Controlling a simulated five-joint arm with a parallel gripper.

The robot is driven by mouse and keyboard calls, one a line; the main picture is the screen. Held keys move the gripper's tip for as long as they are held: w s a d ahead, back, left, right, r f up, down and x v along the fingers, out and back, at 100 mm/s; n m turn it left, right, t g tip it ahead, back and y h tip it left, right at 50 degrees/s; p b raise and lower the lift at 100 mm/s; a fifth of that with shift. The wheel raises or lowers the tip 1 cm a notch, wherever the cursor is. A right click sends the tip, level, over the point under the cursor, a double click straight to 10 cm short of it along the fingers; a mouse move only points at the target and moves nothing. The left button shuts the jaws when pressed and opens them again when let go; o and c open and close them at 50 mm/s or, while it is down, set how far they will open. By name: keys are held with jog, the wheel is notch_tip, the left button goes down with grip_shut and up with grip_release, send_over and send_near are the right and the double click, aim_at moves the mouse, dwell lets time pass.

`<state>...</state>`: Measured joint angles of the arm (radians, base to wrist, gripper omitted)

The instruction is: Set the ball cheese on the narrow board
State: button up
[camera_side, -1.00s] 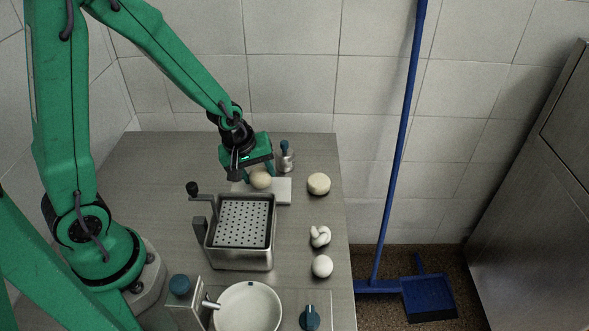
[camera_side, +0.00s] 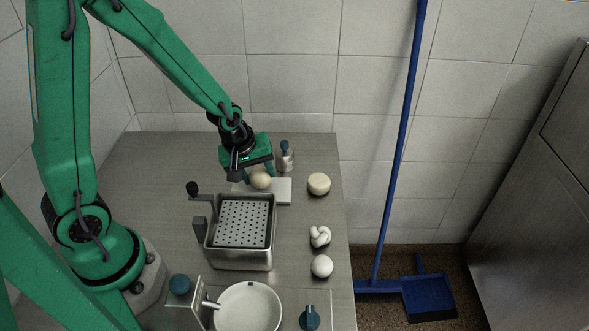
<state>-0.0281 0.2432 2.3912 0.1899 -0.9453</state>
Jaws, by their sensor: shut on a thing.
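The ball cheese (camera_side: 261,180) is a round, pale tan ball at the left part of the narrow board (camera_side: 282,190). The narrow board is a white slab lying on the steel table behind the basket. My gripper (camera_side: 258,174) points down and is shut on the ball cheese, with a green finger on its right side. The ball is at or just above the board's surface; I cannot tell if it touches. The left end of the board is partly hidden by the ball and the gripper.
A perforated basket (camera_side: 268,237) with a crank stands in front of the board. To the right are a cheese wheel (camera_side: 318,184), a knotted cheese (camera_side: 320,236) and a white ball (camera_side: 322,266). A small metal shaker (camera_side: 285,160) stands behind the board.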

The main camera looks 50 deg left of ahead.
jog(key=shift+f, duration=0.45)
dwell(0.6)
jog(key=o, duration=1.1)
jog(key=shift+r, duration=0.1)
jog(key=shift+r, duration=3.9)
jog(key=shift+r, duration=0.1)
